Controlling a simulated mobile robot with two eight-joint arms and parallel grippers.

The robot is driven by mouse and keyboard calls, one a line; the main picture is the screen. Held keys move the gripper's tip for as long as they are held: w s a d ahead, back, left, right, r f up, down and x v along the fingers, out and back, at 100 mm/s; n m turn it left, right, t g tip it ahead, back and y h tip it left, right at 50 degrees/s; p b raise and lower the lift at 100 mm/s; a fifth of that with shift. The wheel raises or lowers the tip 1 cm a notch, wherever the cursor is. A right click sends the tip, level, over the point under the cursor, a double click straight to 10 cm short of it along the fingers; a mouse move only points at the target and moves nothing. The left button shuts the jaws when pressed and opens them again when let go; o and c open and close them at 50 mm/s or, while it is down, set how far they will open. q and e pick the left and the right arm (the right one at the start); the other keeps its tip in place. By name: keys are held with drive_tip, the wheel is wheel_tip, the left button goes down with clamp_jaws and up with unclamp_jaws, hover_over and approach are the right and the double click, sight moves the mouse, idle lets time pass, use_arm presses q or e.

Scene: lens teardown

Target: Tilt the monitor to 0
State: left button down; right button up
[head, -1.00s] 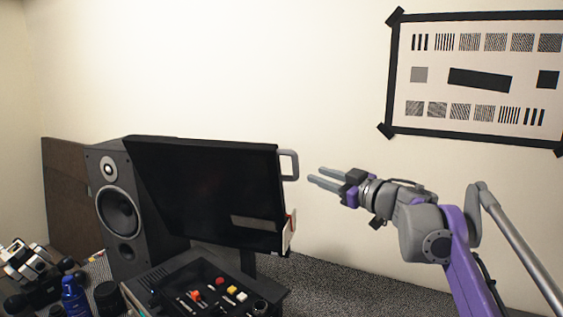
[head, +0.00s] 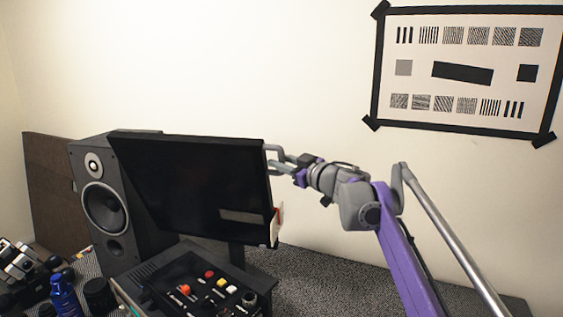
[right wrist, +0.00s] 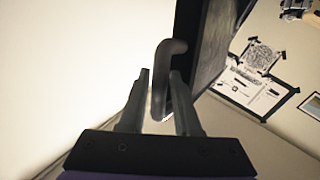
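The monitor (head: 195,190) has a dark screen and stands tilted on its stand, in front of a speaker. A grey handle (head: 272,148) sticks out from its upper right edge. My right gripper (head: 279,166) is at this handle. In the right wrist view, the handle (right wrist: 166,75) reaches down between the two open fingers (right wrist: 160,100), with a gap visible beside it. The monitor's dark edge (right wrist: 190,40) shows behind it. My left gripper is in neither view.
A black control box (head: 205,290) with coloured buttons stands below the monitor. The speaker (head: 105,205) is behind it at the left. A blue bottle (head: 64,296) is at the lower left. A test chart (head: 465,70) hangs on the wall.

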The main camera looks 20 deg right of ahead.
clamp_jaws()
idle(1.2)
